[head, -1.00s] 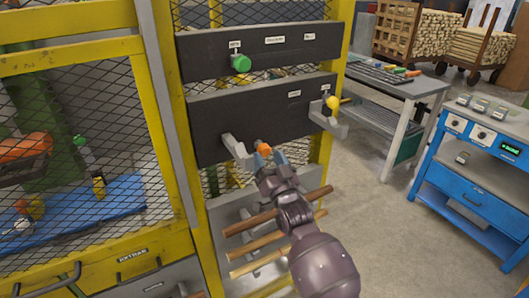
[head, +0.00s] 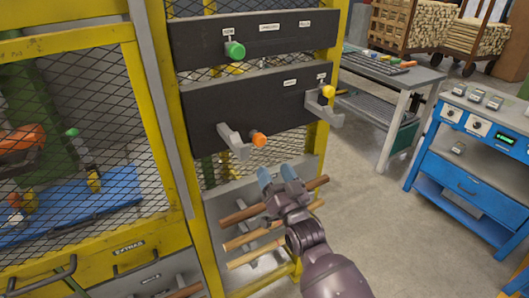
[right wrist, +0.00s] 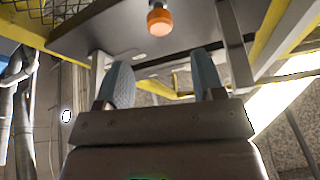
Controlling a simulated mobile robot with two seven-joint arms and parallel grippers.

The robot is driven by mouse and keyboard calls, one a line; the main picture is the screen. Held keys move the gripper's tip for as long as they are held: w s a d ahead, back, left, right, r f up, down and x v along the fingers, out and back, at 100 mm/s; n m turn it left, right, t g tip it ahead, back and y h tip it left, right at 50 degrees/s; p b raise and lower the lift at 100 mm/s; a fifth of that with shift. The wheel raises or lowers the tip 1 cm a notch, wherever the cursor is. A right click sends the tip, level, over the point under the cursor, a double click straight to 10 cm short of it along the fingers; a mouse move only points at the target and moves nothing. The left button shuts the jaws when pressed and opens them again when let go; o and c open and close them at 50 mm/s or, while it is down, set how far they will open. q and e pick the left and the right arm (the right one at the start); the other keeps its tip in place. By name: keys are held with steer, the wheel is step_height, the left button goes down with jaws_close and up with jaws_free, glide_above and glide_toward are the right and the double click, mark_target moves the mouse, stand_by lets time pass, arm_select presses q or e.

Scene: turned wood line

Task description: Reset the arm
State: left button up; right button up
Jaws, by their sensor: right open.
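My right gripper (head: 278,176) is open and empty in the head view, in front of the rack and just below the lower dark panel (head: 205,128). Its two blue-grey fingers stand apart in the right wrist view (right wrist: 163,82). An orange knob (head: 258,139) on the lower panel is above and slightly left of the fingertips, clear of them. The knob also shows in the right wrist view (right wrist: 159,20), beyond the fingers. My left gripper is not in view.
Wooden rods (head: 246,234) lie on the rack just below my right gripper. Grey hooks (head: 233,141) stick out from the lower panel. A green knob (head: 235,50) and a yellow knob (head: 328,91) are above. A blue bench (head: 468,165) stands right; the floor between is clear.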

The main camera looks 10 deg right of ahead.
steer(key=s+d+f+g+h, duration=0.1)
steer(key=s+d+f+g, duration=0.2)
steer(key=s+d+f, duration=0.2)
steer(key=s+d+f+n+g+h, duration=0.1)
steer(key=s+d+f, duration=0.4)
steer(key=s+f, duration=0.5)
steer(key=s+d+f+g+h, duration=0.3)
steer(key=s+f+g, duration=0.3)
steer(key=s, duration=0.5)
step_height(320, 180, down, 2)
steer(key=shift+s+d+f+n, duration=0.15)
steer(key=shift+s+d+n, duration=0.15)
steer(key=shift+d, duration=0.6)
